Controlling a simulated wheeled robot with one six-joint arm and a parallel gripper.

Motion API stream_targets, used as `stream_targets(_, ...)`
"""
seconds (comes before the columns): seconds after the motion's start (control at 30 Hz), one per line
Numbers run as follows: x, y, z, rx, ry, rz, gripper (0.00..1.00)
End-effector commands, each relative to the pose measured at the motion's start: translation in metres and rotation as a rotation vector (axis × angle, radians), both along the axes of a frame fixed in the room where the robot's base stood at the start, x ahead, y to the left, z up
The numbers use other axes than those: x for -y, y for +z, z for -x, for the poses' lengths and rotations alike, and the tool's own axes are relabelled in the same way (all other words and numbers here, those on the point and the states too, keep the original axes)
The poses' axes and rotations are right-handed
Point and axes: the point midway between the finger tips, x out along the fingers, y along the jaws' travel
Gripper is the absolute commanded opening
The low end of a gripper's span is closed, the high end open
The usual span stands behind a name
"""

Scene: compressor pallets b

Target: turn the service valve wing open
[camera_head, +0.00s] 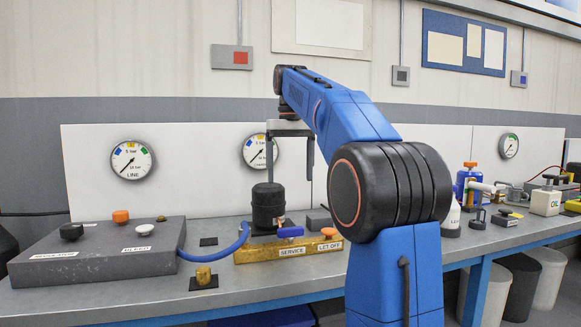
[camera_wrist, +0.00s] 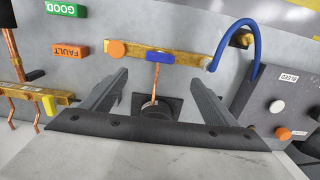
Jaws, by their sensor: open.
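The service valve wing is a blue bar (camera_head: 290,232) on a brass block (camera_head: 262,254), above the SERVICE label. In the wrist view the blue wing (camera_wrist: 160,57) lies roughly lengthwise along the brass bar (camera_wrist: 190,61). An orange LET OFF knob (camera_head: 328,231) sits beside it, also seen in the wrist view (camera_wrist: 116,48). My gripper (camera_head: 290,172) is open and empty, pointing down, above the bench and clear of the wing. In the wrist view its fingertips (camera_wrist: 159,77) stand either side of the wing's line, with the wing beyond them.
A black compressor (camera_head: 268,207) stands behind the brass block, below my gripper. A blue hose (camera_head: 228,243) curves to a grey box (camera_head: 95,258) with several knobs. Gauges (camera_head: 131,160) hang on the backboard. A small brass piece (camera_head: 203,274) lies at the bench front.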

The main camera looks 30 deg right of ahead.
Motion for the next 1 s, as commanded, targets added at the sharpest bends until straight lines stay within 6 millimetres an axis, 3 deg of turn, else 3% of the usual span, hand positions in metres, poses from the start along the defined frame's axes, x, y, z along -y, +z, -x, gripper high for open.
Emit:
stream_targets(0.33, 0.000, 0.016, 0.000, 0.000, 0.000, 0.000, 0.81)
stream_targets(0.8, -0.001, 0.015, 0.001, 0.001, 0.001, 0.000, 0.81)
stream_targets(1.0, -0.017, 0.005, 0.018, 0.025, 0.019, 0.008, 0.81)
